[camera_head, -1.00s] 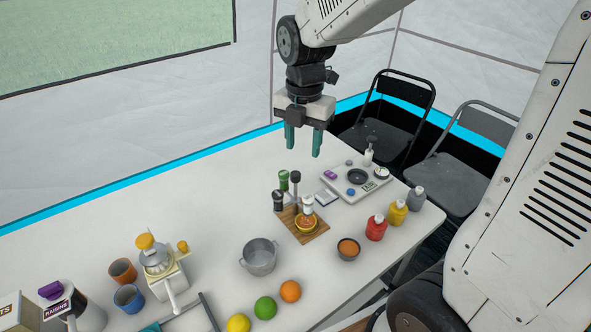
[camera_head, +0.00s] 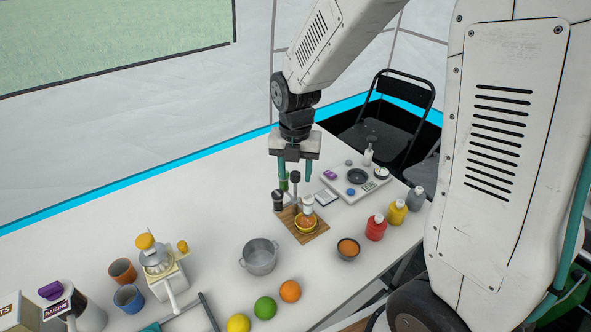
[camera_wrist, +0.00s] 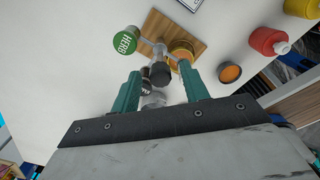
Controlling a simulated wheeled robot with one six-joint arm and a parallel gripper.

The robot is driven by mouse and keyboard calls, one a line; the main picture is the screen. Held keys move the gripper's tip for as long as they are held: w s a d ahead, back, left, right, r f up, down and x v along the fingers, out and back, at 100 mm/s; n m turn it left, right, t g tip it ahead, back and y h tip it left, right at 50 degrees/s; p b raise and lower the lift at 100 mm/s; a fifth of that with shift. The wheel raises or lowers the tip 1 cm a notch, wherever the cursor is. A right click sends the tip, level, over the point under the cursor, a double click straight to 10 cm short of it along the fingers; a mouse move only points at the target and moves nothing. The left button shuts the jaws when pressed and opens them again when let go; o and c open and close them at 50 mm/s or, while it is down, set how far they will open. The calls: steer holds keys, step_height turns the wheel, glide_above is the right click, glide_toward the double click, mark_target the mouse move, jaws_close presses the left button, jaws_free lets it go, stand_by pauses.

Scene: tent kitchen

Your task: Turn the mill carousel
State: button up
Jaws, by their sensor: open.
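The mill carousel (camera_head: 295,204) stands on a wooden board (camera_head: 318,234) on the white table, with a dark-topped central post and mills around it. A black mill (camera_head: 278,201) is at its left, and a white-topped mill (camera_head: 308,204) is at its right above an orange-filled bowl (camera_head: 306,224). The green-capped mill is mostly hidden behind my finger, but its HERB lid (camera_wrist: 125,40) shows in the wrist view. My gripper (camera_head: 295,182) points down over the carousel, open. In the wrist view the dark post top (camera_wrist: 160,73) appears between the fingers; contact cannot be told.
A white tray (camera_head: 341,188) with small items lies behind right. Red (camera_head: 376,228), yellow and grey bottles and a small bowl (camera_head: 348,248) stand to the right. A metal pot (camera_head: 260,257) and fruit are nearer. The table's back left is clear.

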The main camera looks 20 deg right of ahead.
jaws_close()
